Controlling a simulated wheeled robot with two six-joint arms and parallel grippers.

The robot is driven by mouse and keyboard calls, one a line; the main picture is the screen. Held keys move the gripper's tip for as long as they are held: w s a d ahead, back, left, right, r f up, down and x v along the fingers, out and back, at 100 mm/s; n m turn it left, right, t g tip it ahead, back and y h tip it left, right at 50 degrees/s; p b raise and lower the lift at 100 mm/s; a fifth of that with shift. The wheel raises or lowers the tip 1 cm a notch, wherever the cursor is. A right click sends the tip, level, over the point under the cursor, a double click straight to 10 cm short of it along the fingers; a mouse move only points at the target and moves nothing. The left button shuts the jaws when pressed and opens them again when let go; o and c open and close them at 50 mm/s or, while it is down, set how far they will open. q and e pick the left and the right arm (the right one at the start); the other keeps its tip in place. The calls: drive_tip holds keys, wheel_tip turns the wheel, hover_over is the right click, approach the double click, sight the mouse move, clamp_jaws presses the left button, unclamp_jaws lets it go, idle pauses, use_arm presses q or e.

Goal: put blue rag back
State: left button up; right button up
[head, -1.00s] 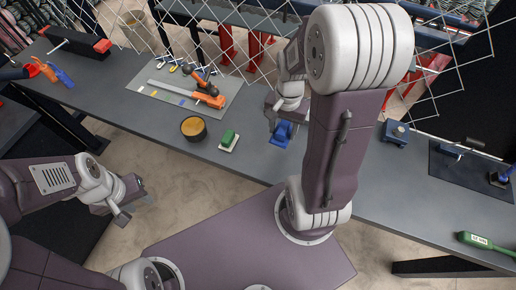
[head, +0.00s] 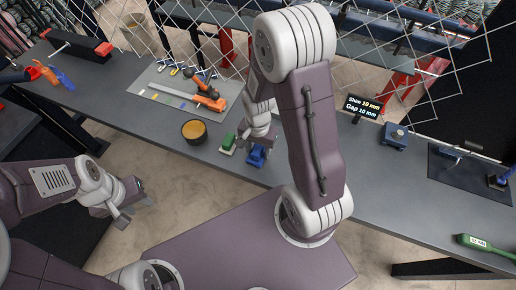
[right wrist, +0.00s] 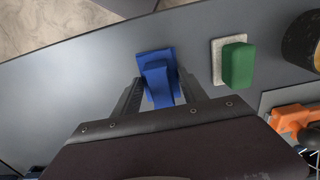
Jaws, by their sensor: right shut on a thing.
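The blue rag (head: 258,156) is on or just above the grey workbench, near its front edge, right of a green block. In the right wrist view the rag (right wrist: 156,66) sits between my right gripper's fingers (right wrist: 160,94), which are shut on it. In the head view my right gripper (head: 257,143) points down at the rag, and its fingers partly cover it. I cannot tell whether the rag touches the bench. My left gripper (head: 122,215) is off the bench at the lower left, empty; its jaw opening is too small to judge.
A green block on a pale pad (head: 228,144) is close left of the rag. A round dark pot (head: 194,131) and a tool mat (head: 160,96) with orange tools lie further left. A blue-grey device (head: 394,137) and a small sign (head: 364,107) stand right. A green bottle (head: 484,244) lies far right.

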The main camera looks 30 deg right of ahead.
sight(257, 148)
drive_tip(key=shift+f+b, duration=0.3)
drive_tip(key=shift+f, duration=0.15)
drive_tip(key=o, duration=1.4)
drive_tip(key=shift+o, duration=0.2)
drive_tip(key=shift+r, duration=0.1)
wheel_tip(257, 148, up, 10)
drive_tip(key=shift+w+f, duration=0.1)
drive_tip(key=shift+f, duration=0.15)
drive_tip(key=s+n, duration=0.1)
drive_tip(key=n, duration=0.2)
drive_tip(key=s+a+f+n, duration=0.1)
drive_tip(key=s+n, duration=0.1)
drive_tip(key=n, duration=0.1)
drive_tip(key=s+a+n+t, duration=0.1)
drive_tip(key=n, duration=0.2)
drive_tip(key=shift+s+a+f+n, duration=0.15)
drive_tip(key=shift+s+n, duration=0.15)
drive_tip(key=shift+n, duration=0.1)
